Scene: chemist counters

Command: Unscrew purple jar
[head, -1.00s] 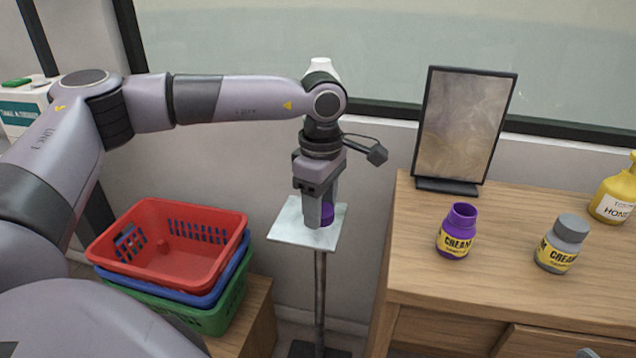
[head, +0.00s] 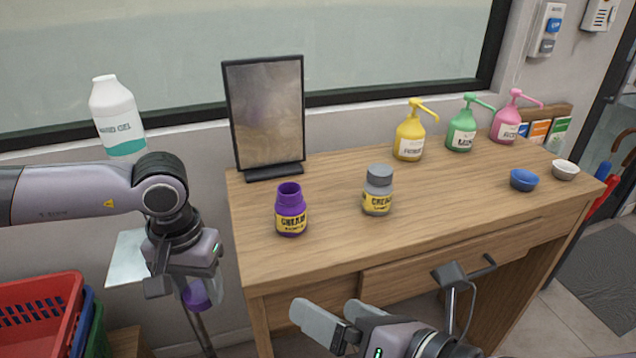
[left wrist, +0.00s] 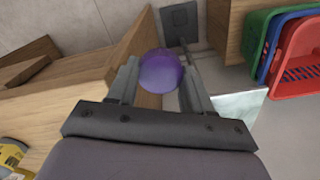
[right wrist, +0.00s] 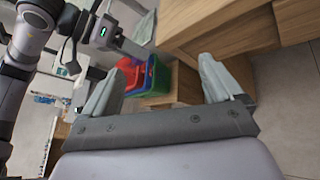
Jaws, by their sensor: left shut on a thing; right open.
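The purple jar (head: 291,214) with a yellow cream label stands upright on the wooden counter. Its mouth is open and bare. My left gripper (head: 190,292) is shut on the purple lid (head: 197,296), left of the counter's edge and beside the square plate. The lid also shows between the fingers in the left wrist view (left wrist: 160,72). My right gripper (head: 335,315) is open and empty in front of the counter, below its top. Its spread fingers also show in the right wrist view (right wrist: 160,92).
A grey-lidded jar (head: 377,192) stands right of the purple jar, and a framed panel (head: 265,115) behind. Pump bottles (head: 409,140) and small bowls (head: 523,180) are farther right. A pale square plate on a stand (head: 125,262) and stacked baskets (head: 40,310) are at left.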

